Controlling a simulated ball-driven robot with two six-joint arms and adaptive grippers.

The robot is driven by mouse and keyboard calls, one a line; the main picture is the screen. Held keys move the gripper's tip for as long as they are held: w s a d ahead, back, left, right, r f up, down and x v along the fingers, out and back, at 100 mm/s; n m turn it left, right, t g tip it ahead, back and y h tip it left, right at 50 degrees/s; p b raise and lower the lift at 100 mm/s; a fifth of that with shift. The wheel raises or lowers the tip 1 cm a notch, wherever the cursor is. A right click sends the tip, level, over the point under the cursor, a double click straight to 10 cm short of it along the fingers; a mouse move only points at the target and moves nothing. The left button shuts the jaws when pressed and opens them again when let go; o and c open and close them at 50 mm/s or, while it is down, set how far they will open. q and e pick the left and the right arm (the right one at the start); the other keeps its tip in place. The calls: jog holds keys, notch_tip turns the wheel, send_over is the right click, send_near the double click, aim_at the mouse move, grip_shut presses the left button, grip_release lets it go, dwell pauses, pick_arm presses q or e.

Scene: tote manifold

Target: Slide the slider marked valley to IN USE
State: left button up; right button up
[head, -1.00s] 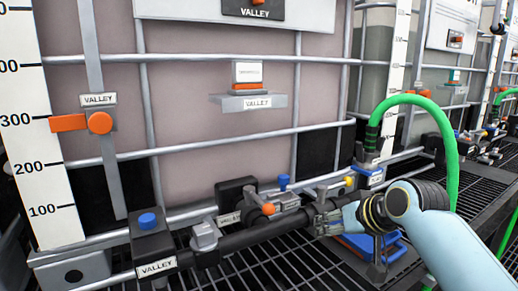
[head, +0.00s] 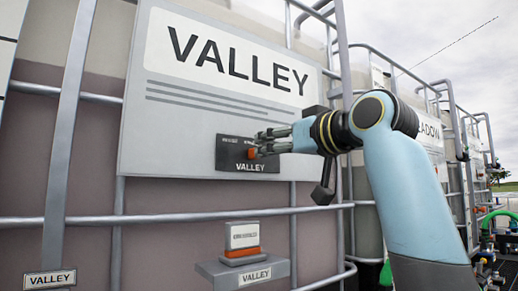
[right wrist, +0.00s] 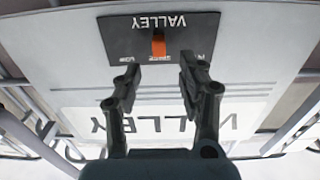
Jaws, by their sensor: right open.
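The slider marked VALLEY is a dark plate (head: 228,155) on the white VALLEY panel, with an orange knob (head: 252,153). In the right wrist view the plate (right wrist: 125,35) is upside down, and its knob (right wrist: 158,45) stands near the middle of the plate. Small labels on it are too small to read surely. My right gripper (head: 262,144) is at the plate's right part in the head view, close to the knob. In the right wrist view my gripper (right wrist: 158,76) is open and empty, its fingertips apart and the knob lined up between them, just beyond. My left gripper is not in view.
The white panel (head: 155,140) hangs on a caged tote. Grey cage bars (head: 80,222) run around it. Below is a grey shelf (head: 220,270) with a white and orange block (head: 242,240). Other totes stand to the right.

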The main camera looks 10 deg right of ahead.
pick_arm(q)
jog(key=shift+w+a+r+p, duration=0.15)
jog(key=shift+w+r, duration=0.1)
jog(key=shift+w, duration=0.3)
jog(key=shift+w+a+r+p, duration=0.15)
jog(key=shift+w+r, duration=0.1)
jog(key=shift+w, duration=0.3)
pick_arm(e)
jog(key=x, duration=0.5)
jog(key=shift+w+f, duration=0.1)
jog(key=shift+w, duration=0.05)
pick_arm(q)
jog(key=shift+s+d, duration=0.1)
pick_arm(e)
jog(key=shift+c, duration=1.4)
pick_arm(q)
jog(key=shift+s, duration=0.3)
pick_arm(e)
grip_shut()
